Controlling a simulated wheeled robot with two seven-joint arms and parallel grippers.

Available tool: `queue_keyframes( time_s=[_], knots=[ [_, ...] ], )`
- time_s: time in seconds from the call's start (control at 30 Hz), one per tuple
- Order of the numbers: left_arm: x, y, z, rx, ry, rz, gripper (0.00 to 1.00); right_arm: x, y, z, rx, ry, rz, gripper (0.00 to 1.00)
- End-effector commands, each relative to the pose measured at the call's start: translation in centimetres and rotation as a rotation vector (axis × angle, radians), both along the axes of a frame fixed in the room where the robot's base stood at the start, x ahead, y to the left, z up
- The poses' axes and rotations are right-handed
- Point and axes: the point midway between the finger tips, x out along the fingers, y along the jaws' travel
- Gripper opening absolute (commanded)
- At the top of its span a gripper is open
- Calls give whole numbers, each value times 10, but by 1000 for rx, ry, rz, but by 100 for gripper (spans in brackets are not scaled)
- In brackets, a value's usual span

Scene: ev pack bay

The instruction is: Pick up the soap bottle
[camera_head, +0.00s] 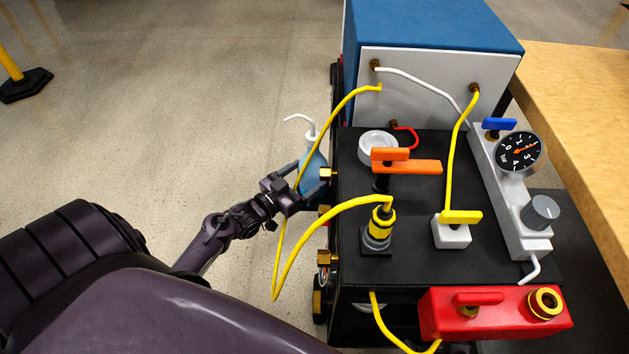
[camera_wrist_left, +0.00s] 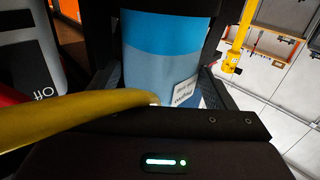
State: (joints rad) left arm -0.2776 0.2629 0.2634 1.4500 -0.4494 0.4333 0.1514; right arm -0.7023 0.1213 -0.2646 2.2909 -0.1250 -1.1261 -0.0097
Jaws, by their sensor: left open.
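The soap bottle (camera_head: 313,165) is translucent blue with a white bent spout on top. It stands upright beside the left side of the black cart, partly hidden by my gripper. My left gripper (camera_head: 306,181) is open, with its fingers on either side of the bottle. In the left wrist view the bottle (camera_wrist_left: 168,62) fills the space between the fingers, with a white label low on its right. Whether either finger touches it I cannot tell. My right gripper is not in view.
A yellow hose (camera_head: 345,204) loops off the black cart (camera_head: 415,195) and passes close to my gripper; a yellow band crosses the wrist view's left. Brass fittings stick out of the cart's side. A wooden table (camera_head: 580,110) stands right.

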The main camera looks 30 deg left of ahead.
Motion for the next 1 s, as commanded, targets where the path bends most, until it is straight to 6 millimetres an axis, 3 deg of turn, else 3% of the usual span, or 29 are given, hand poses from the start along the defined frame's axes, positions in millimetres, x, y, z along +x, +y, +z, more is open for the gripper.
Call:
queue_keyframes(
  time_s=[0.2, 0.47, 0.7, 1.0],
  knots=[
    [28, -7, 0, 0, -2, 1, 78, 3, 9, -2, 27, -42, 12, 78],
    [31, -8, 1, 0, 1, 0, 78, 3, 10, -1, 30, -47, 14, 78],
    [31, -8, 3, 0, -3, 0, 51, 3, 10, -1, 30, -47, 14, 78],
    [31, -8, 5, 0, -3, 0, 51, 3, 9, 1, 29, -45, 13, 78]
  ],
)
